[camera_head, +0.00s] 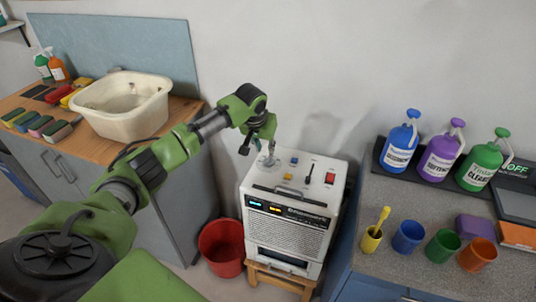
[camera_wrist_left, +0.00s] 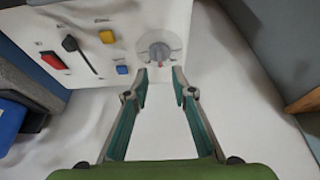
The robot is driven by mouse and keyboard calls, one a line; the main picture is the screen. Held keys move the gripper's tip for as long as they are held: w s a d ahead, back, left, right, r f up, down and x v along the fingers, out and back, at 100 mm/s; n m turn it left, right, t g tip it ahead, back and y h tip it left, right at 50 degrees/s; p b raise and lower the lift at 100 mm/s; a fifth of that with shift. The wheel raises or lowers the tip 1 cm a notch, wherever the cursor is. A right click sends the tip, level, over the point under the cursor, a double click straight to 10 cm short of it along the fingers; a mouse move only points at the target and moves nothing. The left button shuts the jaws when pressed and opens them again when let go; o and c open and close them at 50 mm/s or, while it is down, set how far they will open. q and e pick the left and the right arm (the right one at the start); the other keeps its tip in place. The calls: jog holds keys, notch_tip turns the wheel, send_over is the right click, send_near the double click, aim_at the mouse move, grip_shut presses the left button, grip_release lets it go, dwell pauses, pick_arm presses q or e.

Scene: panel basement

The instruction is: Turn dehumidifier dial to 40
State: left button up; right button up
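The dehumidifier (camera_head: 285,232) is a white box with a control panel on top and lit displays on its front. Its grey dial (camera_head: 269,160) is at the panel's back left, partly hidden by my gripper. The dial also shows in the left wrist view (camera_wrist_left: 159,52), on a pale round plate with numbers too small to read and a red mark at its lower edge. My left gripper (camera_head: 264,147) is just over the dial. In the left wrist view its fingers (camera_wrist_left: 162,72) are apart, empty, with tips near the dial's lower edge. Contact cannot be told. My right gripper is out of view.
The panel also has a red switch (camera_head: 330,178), a black lever (camera_head: 310,172), a yellow button (camera_head: 288,177) and a blue button (camera_head: 294,160). A red bucket (camera_head: 222,262) stands left. Counters with a basin (camera_head: 125,122) and bottles (camera_head: 399,145) flank the dehumidifier.

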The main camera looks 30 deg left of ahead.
aim_at(268, 158)
pick_arm(q)
jog(key=x, duration=0.6)
jog(key=shift+w+f, duration=0.25)
jog(key=shift+w+a+f, duration=0.1)
jog(key=shift+f, duration=0.2)
jog(key=c, duration=0.6)
grip_shut()
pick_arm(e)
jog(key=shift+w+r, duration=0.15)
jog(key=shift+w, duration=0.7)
